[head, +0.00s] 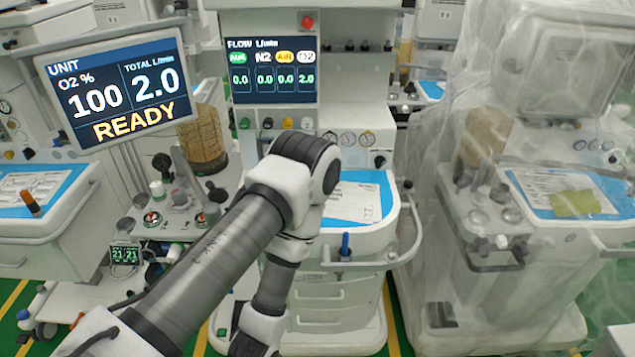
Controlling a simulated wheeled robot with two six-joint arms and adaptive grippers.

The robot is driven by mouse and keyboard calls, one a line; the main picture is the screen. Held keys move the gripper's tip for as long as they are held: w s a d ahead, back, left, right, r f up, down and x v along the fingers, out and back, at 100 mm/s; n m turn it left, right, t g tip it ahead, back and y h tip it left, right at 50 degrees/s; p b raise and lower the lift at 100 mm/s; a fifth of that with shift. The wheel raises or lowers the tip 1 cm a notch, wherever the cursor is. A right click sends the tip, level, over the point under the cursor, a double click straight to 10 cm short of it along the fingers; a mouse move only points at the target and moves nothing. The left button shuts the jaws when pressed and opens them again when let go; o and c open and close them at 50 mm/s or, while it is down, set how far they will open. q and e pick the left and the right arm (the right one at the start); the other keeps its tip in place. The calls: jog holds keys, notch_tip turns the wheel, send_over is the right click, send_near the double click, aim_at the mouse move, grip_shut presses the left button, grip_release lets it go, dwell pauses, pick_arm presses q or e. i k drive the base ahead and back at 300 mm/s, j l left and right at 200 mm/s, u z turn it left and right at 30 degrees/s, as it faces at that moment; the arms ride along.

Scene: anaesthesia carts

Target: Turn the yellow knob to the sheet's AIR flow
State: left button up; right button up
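The yellow knob (288,123) sits in a row of small knobs under the flow screen (270,72) of the middle cart. The screen reads 0.0 under the yellow AIR label and 2.0 under the rightmost label. A printed sheet (352,203) lies on the blue mat of that cart's worktop, partly behind my arm; its text is too small to read. My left arm rises from the lower left, bends in front of the cart and points down past the bottom edge. My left gripper's fingers are out of frame. My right gripper is not in view.
A tilted monitor (120,87) at the left reads O2 100, total 2.0, READY. A cart under clear plastic (530,170) stands at the right. A curved rail (410,235) edges the middle worktop. The space just before the knob row looks clear above my elbow.

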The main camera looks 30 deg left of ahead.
aim_at(287, 122)
jog(key=u, duration=0.95)
